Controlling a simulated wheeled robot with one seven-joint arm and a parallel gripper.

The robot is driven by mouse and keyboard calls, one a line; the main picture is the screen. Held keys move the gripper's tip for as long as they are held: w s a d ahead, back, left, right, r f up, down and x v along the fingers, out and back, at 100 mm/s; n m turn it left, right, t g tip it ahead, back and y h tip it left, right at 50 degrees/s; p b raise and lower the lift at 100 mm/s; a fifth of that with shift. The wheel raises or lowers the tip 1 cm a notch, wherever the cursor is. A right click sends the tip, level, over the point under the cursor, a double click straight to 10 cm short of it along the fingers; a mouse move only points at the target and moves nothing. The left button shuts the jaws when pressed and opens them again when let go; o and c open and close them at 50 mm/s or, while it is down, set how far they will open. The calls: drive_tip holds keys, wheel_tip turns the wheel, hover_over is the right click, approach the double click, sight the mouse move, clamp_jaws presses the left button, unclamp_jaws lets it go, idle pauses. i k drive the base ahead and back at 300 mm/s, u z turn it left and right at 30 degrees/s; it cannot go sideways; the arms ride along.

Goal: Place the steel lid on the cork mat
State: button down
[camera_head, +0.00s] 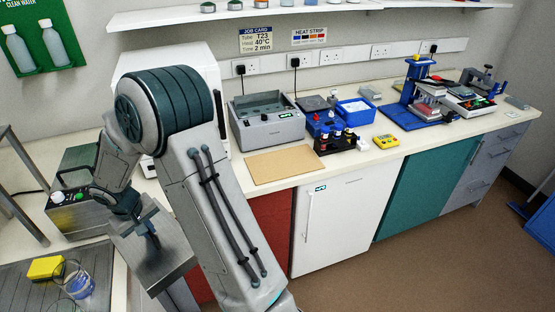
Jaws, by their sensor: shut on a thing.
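The steel lid (160,266) is a grey, flat metal plate at the lower left. My gripper (149,232) is shut on it from above, seemingly at a handle on its top; the grip itself is small and partly hidden by my arm. The lid hangs tilted in the picture, in front of the bench, and my forearm covers part of its right side. The cork mat (280,166) is a flat tan rectangle on the bench, right of my arm. Its top is bare. My gripper and the lid are left of the mat and apart from it.
A grey open-topped bath (267,131) stands behind the mat. A black rack (335,142) and a yellow device (386,142) stand to its right. A grey box unit (78,212) and a drain tray (30,292) with a yellow sponge (45,267) and glassware lie at left.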

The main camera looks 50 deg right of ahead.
sight(283, 162)
drive_tip(key=z, duration=1)
